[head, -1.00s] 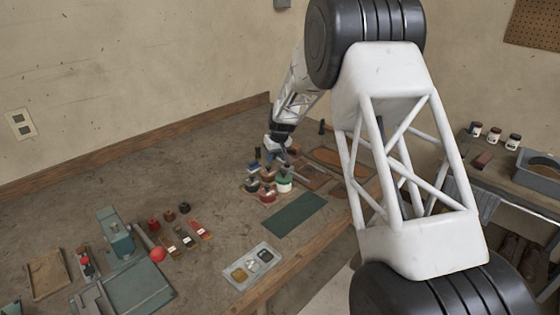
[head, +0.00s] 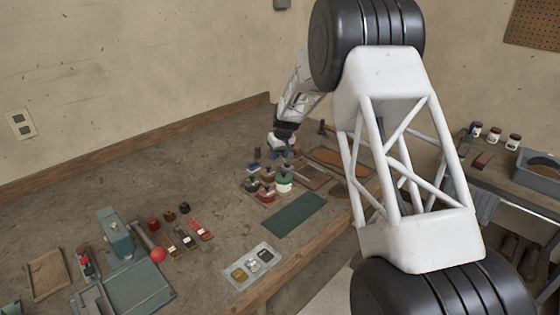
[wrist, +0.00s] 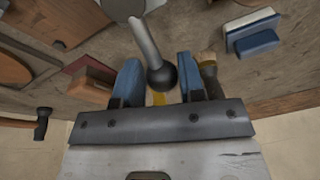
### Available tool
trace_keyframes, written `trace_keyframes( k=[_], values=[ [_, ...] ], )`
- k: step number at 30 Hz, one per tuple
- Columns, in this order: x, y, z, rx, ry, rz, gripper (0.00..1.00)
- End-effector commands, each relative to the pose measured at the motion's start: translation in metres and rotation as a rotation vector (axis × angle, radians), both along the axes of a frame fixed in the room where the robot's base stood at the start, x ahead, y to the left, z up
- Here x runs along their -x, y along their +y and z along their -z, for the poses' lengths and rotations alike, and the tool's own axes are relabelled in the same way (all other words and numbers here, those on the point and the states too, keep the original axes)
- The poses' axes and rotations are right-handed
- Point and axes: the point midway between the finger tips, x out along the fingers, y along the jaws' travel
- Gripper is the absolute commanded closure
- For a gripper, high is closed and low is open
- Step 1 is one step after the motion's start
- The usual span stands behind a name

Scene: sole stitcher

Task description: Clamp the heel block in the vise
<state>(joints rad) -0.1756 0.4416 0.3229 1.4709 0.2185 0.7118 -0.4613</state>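My gripper (wrist: 158,84) has two blue fingers standing apart, with nothing pinched between them. A grey metal rod with a black ball end (wrist: 162,78) reaches into the space between the fingers, with a gap on each side; I cannot tell whether it belongs to the vise. In the head view my gripper (head: 283,147) is low over the far part of the bench, small and partly hidden among tools. A reddish-brown block (wrist: 92,80) lies left of the fingers in the wrist view; I cannot tell whether it is the heel block. The vise cannot be made out clearly.
A blue and white block (wrist: 252,36) and a hammer (wrist: 41,124) lie around the gripper. Several small jars (head: 268,186) stand in front of it, near a green mat (head: 293,215). A teal machine (head: 118,236) with a red ball stands at left.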

Motion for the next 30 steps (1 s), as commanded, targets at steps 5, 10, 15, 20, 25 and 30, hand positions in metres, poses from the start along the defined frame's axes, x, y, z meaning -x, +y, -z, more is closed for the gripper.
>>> trace_keyframes(
  k=[5,10,15,20,25,30],
  values=[
    [0.0,0.0,0.0,0.0,0.0,0.0,0.64],
    [-0.001,0.0,0.0,0.0,0.0,0.0,0.64],
    [-0.001,-0.002,0.0,0.0,0.0,0.0,0.64],
    [-0.003,-0.006,0.0,0.0,0.0,0.0,0.64],
    [-0.006,-0.012,0.0,0.0,0.0,0.0,0.64],
    [-0.008,-0.016,0.0,0.0,0.0,0.0,0.64]
  ],
)
